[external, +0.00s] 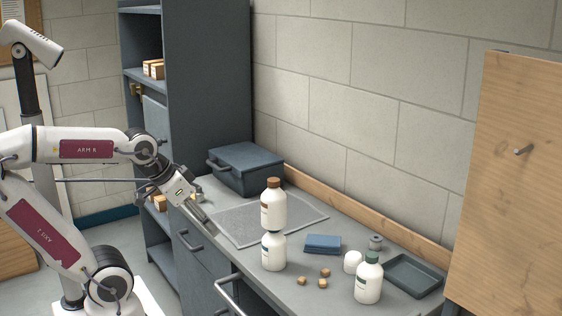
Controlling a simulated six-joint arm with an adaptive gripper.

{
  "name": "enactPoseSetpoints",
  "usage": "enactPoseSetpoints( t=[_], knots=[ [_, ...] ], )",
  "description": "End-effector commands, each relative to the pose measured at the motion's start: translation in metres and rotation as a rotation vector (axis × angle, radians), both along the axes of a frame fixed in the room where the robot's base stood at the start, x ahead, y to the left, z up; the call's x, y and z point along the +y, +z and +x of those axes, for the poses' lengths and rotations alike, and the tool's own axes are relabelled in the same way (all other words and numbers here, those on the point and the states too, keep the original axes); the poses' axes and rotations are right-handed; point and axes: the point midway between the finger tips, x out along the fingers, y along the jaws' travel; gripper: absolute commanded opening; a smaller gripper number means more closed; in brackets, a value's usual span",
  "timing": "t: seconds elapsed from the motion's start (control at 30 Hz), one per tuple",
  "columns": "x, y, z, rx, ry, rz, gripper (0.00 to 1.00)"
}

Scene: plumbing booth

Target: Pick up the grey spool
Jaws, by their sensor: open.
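A small grey spool (375,243) stands on the grey worktop (225,248), towards the back right beside the wooden back rail. My gripper (203,217) is at the left, by the worktop's front edge, pointing down to the right. It is open, with nothing seen between its fingers. It is well apart from the spool, with bottles and a blue cloth standing between them in the picture. The spool's underside is not visible.
Several small tan cubes (325,272), a folded blue cloth (323,243), a white rounded object (352,261), a green-capped bottle (368,283) and a dark tray (430,274) surround the spool. A blue-grey toolbox (245,168) sits behind a grey mat (240,228).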

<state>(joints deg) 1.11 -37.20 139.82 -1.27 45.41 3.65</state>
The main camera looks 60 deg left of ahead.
Motion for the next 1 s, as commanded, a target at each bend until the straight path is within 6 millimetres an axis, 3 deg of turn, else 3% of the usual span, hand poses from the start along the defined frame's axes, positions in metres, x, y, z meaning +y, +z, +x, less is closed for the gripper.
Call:
enactPoseSetpoints(
  t=[0.47, 0.7, 1.0],
  knots=[
    [-0.029, 0.029, 0.121, -0.166, -0.140, 0.029, 0.50],
    [-0.042, 0.032, 0.175, -0.236, -0.169, 0.035, 0.50],
    [-0.054, 0.025, 0.230, -0.305, -0.169, 0.028, 0.50]
  ],
)
